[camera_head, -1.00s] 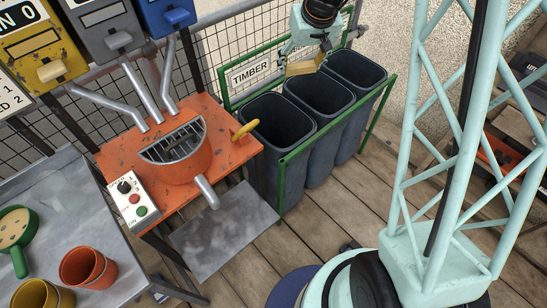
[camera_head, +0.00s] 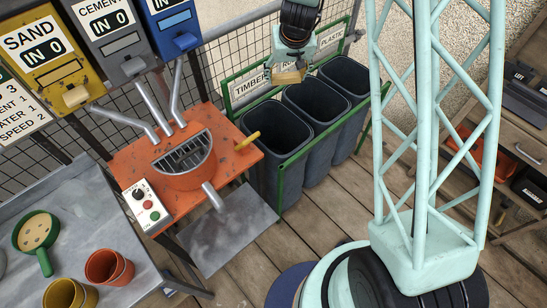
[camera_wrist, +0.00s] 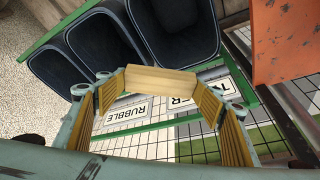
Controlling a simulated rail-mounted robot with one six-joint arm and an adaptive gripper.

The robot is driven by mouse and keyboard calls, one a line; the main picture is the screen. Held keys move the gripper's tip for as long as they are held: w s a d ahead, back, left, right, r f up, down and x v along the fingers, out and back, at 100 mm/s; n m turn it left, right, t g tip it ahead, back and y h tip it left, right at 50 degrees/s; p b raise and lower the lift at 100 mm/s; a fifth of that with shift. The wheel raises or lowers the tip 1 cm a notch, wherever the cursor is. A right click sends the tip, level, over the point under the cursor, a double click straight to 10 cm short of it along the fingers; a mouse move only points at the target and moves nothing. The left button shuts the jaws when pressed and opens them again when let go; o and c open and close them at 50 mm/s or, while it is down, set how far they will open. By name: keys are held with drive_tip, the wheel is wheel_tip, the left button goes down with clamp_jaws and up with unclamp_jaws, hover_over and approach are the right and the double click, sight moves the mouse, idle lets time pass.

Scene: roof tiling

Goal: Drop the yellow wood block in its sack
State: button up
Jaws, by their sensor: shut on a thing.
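My gripper (camera_head: 291,70) is shut on the yellow wood block (camera_head: 287,77), held in the air near the signs at the back of the three dark bins. In the wrist view, the block (camera_wrist: 161,81) lies crosswise between the two fingertips (camera_wrist: 160,84). The timber bin (camera_head: 277,126) is the left one in the head view, beside the orange table. Its TIMBER sign (camera_head: 250,84) is partly visible, and the block partly hides it in the wrist view. I cannot tell the block's height above the rims.
The rubble bin (camera_head: 318,98) is in the middle and the plastic bin (camera_head: 347,76) at right. A green frame (camera_head: 292,163) surrounds them. An orange mixer table (camera_head: 130,160) with a yellow handle (camera_head: 247,141) stands left of the bins. Wire mesh runs behind.

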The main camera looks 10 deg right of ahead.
sight(276, 76)
drive_tip(key=shift+w+a+r+p, duration=0.1)
drive_tip(key=shift+w+a+p, duration=0.15)
drive_tip(key=shift+a+p, duration=0.6)
drive_tip(key=shift+w+a+p, duration=0.2)
drive_tip(key=shift+a+p, duration=0.05)
drive_tip(key=shift+p, duration=1.15)
drive_tip(key=shift+w+a+f+m+p, duration=0.25)
drive_tip(key=shift+a+m+p, duration=0.25)
drive_tip(key=shift+p, duration=0.7)
drive_tip(key=shift+a, duration=0.1)
drive_tip(key=shift+f, duration=0.25)
drive_tip(key=shift+f+b, duration=2.6)
drive_tip(key=shift+f, duration=0.2)
drive_tip(key=o, duration=0.9)
